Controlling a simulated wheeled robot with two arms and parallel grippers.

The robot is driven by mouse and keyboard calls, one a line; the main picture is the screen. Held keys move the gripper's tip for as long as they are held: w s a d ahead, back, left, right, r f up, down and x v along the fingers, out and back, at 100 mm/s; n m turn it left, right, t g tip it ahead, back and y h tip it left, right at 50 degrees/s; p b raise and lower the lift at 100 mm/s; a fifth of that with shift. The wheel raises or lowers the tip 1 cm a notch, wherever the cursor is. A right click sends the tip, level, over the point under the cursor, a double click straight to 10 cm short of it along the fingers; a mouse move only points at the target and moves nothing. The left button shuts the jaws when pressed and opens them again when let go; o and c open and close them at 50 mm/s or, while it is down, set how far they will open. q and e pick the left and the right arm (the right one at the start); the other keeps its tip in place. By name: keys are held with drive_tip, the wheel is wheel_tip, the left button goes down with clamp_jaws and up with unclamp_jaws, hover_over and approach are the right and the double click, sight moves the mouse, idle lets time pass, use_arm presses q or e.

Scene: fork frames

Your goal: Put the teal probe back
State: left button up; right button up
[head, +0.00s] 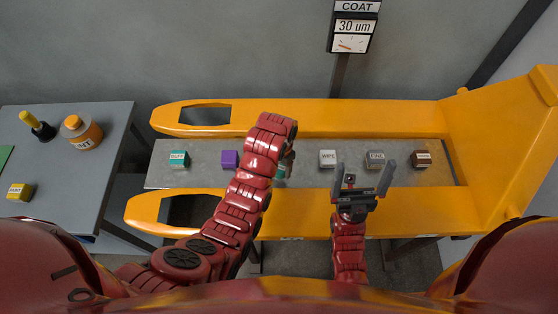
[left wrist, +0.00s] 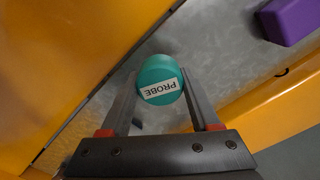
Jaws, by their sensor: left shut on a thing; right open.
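The teal probe (left wrist: 159,76) is a round piece with a white PROBE label, seen end-on between the fingers of my left gripper (left wrist: 160,98) in the left wrist view. The gripper is shut on it. In the head view, a little of the teal probe (head: 281,171) shows beside my left arm, over the grey plate (head: 300,151) between the yellow forks. My arm hides most of that gripper there, and I cannot tell whether the probe touches the plate. My right gripper (head: 364,172) is open and empty, over the plate's front right.
Blocks stand on the plate: teal (head: 179,159), purple (head: 230,159), white WIPE (head: 328,158), grey (head: 375,159) and brown (head: 422,159). A COAT gauge (head: 353,35) reading 30 um stands behind. A grey table (head: 75,190) at left holds an orange pot (head: 81,133) and a yellow block (head: 18,192).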

use_arm(q)
drive_tip(key=w+p, duration=0.1)
drive_tip(key=w, duration=0.3)
drive_tip(key=shift+w+a+p, duration=0.1)
drive_tip(key=shift+a+p, duration=0.1)
drive_tip(key=shift+p, duration=0.15)
drive_tip(key=shift+w, duration=0.65)
drive_tip(key=shift+w+f, duration=0.25)
drive_tip(key=shift+w, duration=0.05)
drive_tip(key=shift+w+p, duration=0.3)
drive_tip(key=shift+p, duration=0.25)
drive_tip(key=shift+s+f+p, duration=0.15)
drive_tip(key=shift+f+p, duration=0.3)
drive_tip(key=shift+f, duration=1.25)
